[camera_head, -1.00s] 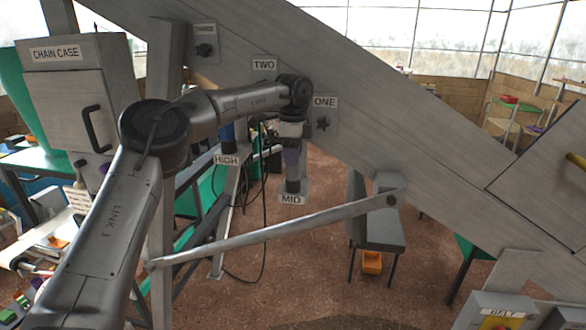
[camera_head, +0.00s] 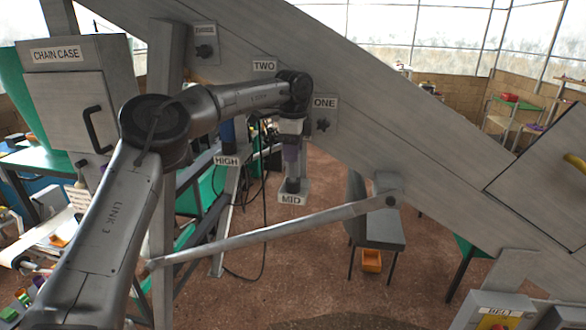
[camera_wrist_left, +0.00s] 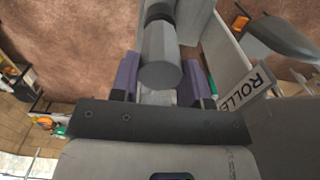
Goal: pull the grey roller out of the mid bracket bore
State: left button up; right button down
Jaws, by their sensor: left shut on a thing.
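The mid bracket (camera_head: 293,199), with its MID label, shows at the centre of the head view. My left gripper (camera_head: 291,164) points down just above it. In the left wrist view, the gripper's purple fingers (camera_wrist_left: 159,75) are shut on the grey roller (camera_wrist_left: 160,55), one on each side. The roller has a dark band near the top of that view. A short grey and dark length of the roller (camera_head: 292,179) shows below the fingers in the head view, standing upright at the bracket. How deep it sits in the bore cannot be told. My right gripper is out of view.
A large grey sloping beam (camera_head: 370,120) with labels ONE, TWO and THREE runs behind my arm. A stand labelled HIGH (camera_head: 227,161) and black cables (camera_head: 264,210) are to the left of the bracket. A grey diagonal bar (camera_head: 270,232) crosses in front, below it.

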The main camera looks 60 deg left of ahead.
pick_arm(q)
jog(key=shift+r+p, duration=0.45)
jog(key=shift+r, duration=0.05)
jog(key=shift+r+p, duration=0.3)
jog(key=shift+r, duration=0.05)
jog(key=shift+r, duration=0.65)
jog(key=shift+r, duration=0.2)
dwell(0.3)
jog(key=shift+r, duration=1.4)
